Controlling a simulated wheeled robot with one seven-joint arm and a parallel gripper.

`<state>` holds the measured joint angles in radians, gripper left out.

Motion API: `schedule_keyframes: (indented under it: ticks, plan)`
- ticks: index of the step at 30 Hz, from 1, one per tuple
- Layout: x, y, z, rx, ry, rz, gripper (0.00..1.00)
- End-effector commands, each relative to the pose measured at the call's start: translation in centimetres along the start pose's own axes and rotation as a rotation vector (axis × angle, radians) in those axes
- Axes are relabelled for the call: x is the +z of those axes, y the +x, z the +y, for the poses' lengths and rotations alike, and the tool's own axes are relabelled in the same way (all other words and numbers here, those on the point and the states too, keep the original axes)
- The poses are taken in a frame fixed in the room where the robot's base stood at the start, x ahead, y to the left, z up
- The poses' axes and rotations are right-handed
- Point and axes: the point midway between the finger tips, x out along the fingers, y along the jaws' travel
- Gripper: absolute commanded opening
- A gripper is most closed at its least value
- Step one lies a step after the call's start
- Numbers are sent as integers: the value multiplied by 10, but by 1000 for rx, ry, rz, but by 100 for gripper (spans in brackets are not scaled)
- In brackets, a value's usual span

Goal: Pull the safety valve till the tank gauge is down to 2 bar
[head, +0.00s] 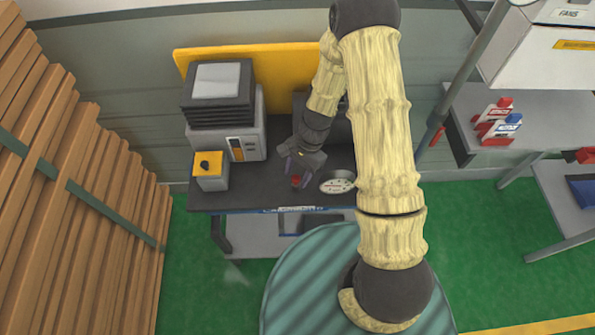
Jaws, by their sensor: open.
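The tank gauge (337,186) is a round white dial on the dark bench top, partly covered by my arm at its right. Its needle and figures are too small to read. A small red part (295,181), which looks like the safety valve's pull, sits just left of the gauge. My gripper (291,170) is open and points down at the red part, with its fingers close around or just above it. I cannot tell whether they touch it. The tank itself is not clearly visible; my arm hides the bench's right side.
A grey machine with a dark top (218,95) and a small box with a yellow face and black knob (208,165) stand left on the bench (240,196). Stacked timber (80,190) fills the left.

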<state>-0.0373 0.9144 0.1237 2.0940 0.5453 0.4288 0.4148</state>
Motion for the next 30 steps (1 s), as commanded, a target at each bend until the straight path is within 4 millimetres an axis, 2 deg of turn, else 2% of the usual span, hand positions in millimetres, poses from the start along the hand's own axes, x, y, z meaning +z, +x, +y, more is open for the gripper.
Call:
schedule_keyframes:
  ticks: [5,8,12,13,17,23,30]
  plan:
    - [0,0,0,0,0,0,46]
    - [0,0,0,0,0,0,30]
    - [0,0,0,0,-1,0,2]
    - [0,0,0,0,-1,0,0]
    - [0,-1,0,0,-1,0,0]
    - [6,-16,0,-1,-3,1,0]
    - [6,-15,0,-1,-2,1,0]
